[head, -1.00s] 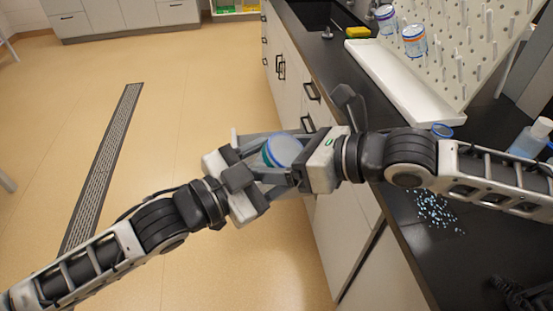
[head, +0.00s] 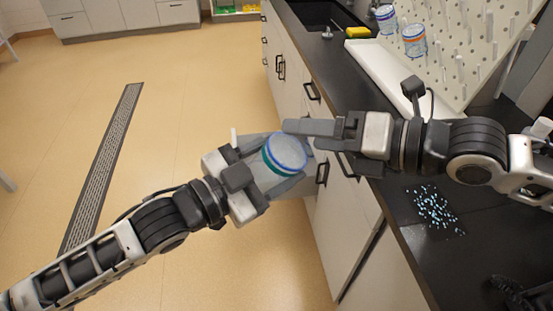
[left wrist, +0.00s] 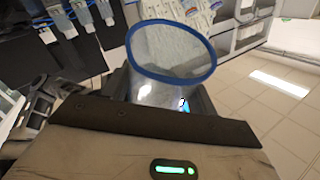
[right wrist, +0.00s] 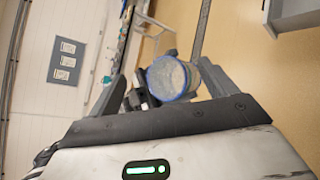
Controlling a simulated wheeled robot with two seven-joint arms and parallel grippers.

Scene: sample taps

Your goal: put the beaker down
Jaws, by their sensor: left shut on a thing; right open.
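A clear beaker with a blue rim (head: 286,153) is held over the floor just left of the counter's front edge. My left gripper (head: 277,168) is shut on it. The beaker also shows in the left wrist view (left wrist: 172,52), its open rim towards the camera. My right gripper (head: 300,136) is open and empty, close beside the beaker on its upper right. In the right wrist view the beaker (right wrist: 168,78) appears ahead, between the spread fingers.
The dark counter (head: 400,235) has blue-white bits (head: 434,208) scattered on it. A pegboard rack (head: 460,50) carries a blue-banded beaker (head: 387,19) and an orange-banded one (head: 414,41), with a white trough (head: 375,70) below. A yellow sponge (head: 358,32) lies near the sink (head: 318,12).

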